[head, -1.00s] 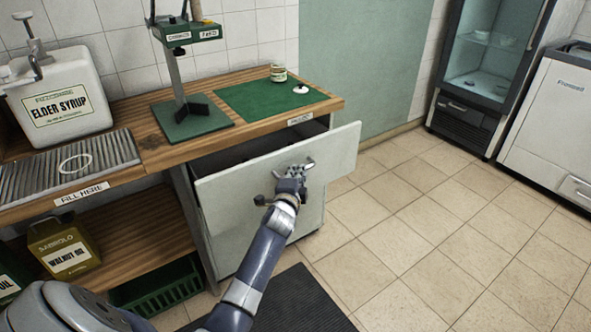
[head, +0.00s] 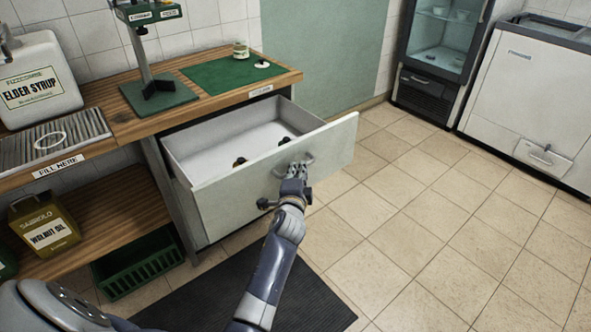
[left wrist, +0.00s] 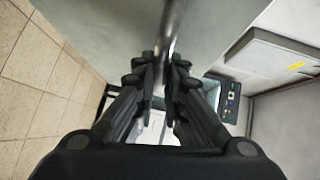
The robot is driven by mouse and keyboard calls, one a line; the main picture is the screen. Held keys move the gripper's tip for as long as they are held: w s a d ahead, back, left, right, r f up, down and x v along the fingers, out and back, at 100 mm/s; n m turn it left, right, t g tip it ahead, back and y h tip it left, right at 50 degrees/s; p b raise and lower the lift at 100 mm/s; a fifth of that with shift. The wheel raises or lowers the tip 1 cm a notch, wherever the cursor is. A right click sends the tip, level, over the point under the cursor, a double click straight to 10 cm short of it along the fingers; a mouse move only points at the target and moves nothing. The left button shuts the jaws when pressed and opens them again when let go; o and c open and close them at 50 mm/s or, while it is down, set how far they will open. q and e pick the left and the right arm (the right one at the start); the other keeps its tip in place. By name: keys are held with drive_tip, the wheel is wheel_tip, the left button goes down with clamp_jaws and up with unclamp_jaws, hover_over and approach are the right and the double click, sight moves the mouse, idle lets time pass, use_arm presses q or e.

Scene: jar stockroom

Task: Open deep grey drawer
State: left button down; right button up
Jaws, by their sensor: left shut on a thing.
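The deep grey drawer (head: 215,194) under the wooden counter is pulled well out. Its pale inside shows, with a few small dark and brassy items in it. My left gripper (head: 296,172) is at the drawer's front, shut on the bar handle (head: 308,160). In the left wrist view the handle (left wrist: 172,28) runs between the fingers of the gripper (left wrist: 160,80). My right gripper is not in view.
The counter (head: 120,122) bears an elder syrup jug (head: 35,90), a green stand (head: 158,97) and a green mat (head: 225,74) with a small jar (head: 240,50). A dark floor mat (head: 250,295) lies below. The tiled floor at right is clear.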

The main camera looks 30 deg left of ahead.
use_arm(q)
drive_tip(key=shift+d, duration=0.1)
idle(0.3)
drive_tip(key=c, duration=1.7)
unclamp_jaws()
drive_tip(key=shift+o, duration=0.2)
drive_tip(key=v, duration=0.7)
drive_tip(key=shift+s, duration=0.3)
drive_tip(key=shift+d, duration=0.1)
